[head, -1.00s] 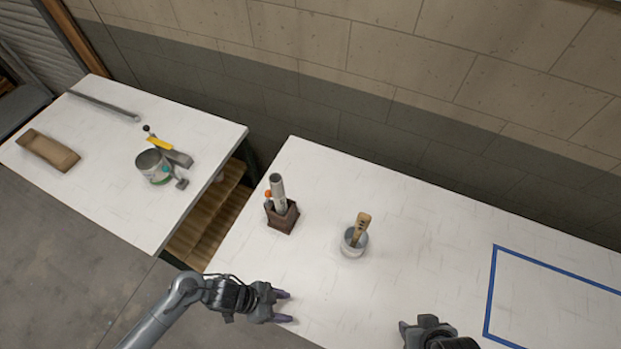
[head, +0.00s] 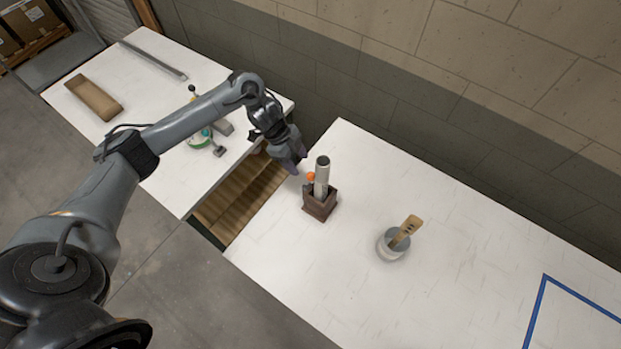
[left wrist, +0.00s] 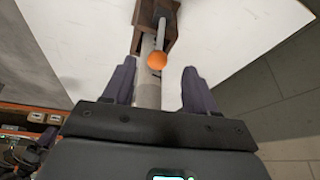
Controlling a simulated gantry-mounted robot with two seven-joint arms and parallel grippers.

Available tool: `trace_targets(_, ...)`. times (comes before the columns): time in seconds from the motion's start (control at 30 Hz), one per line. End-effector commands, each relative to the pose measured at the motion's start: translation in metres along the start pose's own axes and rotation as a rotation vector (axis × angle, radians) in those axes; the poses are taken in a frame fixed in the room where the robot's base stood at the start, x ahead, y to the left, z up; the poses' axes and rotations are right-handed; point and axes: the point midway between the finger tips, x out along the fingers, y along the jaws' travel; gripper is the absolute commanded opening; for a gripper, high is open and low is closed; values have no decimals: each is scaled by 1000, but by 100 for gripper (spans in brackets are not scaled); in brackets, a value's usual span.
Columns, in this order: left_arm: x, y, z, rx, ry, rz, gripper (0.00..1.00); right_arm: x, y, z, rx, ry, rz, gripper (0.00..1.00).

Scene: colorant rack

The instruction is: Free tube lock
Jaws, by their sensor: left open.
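A grey tube (head: 322,174) stands upright in a brown rack (head: 320,206) near the left end of the right-hand table. An orange ball knob (head: 310,177) sits beside the tube on its left, above the rack. My left gripper (head: 296,165) is open and empty, just left of the knob and tube top. In the left wrist view the orange knob (left wrist: 157,60) lies ahead, between the lines of my two fingers, with the tube (left wrist: 147,85) behind it and the rack (left wrist: 150,14) beyond. No touch shows. My right gripper is out of view.
A small pot (head: 392,246) with a wooden-handled brush (head: 407,228) stands right of the rack. Blue tape (head: 575,293) marks the table's right part.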

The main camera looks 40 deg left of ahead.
Motion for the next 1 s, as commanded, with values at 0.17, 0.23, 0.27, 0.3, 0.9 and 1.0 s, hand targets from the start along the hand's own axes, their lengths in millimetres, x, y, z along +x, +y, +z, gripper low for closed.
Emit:
trace_targets(0.17,23,1,-1,-1,1,4,57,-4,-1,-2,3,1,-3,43)
trace_targets(0.23,35,1,-2,-1,2,4,57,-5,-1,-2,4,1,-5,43)
trace_targets(0.27,40,1,-1,-2,1,4,57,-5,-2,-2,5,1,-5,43)
trace_targets(0.3,47,1,-2,-1,1,3,57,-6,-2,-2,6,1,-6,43)
trace_targets(0.9,101,1,-1,1,0,1,57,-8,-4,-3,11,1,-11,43)
trace_targets(1.0,101,1,-1,1,0,1,57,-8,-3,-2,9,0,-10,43)
